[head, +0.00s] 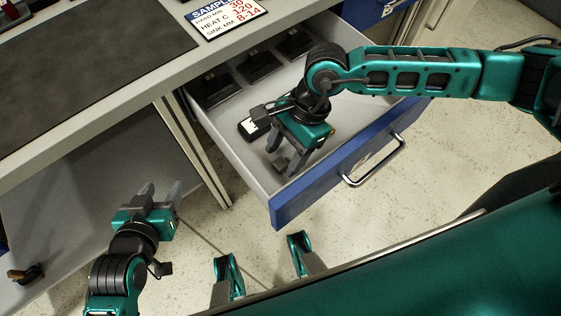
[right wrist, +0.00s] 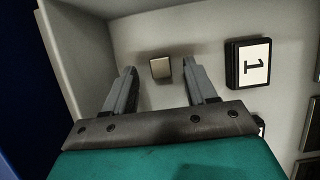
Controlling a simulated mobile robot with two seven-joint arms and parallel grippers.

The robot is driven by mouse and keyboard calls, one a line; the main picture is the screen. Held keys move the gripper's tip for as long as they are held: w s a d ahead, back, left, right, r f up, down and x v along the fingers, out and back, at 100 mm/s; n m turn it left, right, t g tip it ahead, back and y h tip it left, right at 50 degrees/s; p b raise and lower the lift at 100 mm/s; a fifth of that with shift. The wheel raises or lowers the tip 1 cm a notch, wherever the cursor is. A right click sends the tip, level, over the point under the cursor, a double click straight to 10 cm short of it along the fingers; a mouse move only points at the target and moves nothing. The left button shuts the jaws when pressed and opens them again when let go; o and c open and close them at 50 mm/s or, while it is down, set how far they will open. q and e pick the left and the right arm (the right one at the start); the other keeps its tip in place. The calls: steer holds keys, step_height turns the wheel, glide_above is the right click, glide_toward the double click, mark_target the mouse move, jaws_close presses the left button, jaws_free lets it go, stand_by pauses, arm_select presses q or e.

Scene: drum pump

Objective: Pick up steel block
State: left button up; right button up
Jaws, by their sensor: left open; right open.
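The steel block (right wrist: 160,67) is a small block with a pale top face. It lies on the drawer floor in the right wrist view, seen beyond and between the two fingers of my right gripper (right wrist: 166,85). In the head view the block (head: 281,164) shows as a small grey piece by the fingertips of my right gripper (head: 285,158). That gripper is open, inside the drawer, pointing down, with nothing held. My left gripper (head: 158,190) is open and empty, outside the drawer at the lower left.
The open drawer (head: 228,160) has a blue front (head: 340,180) with a metal handle (head: 375,162). Dark holders (head: 260,64) line the drawer's back. A sample card (head: 226,14) lies on the worktop.

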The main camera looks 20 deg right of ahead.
steer(key=shift+x, duration=1)
jaws_close()
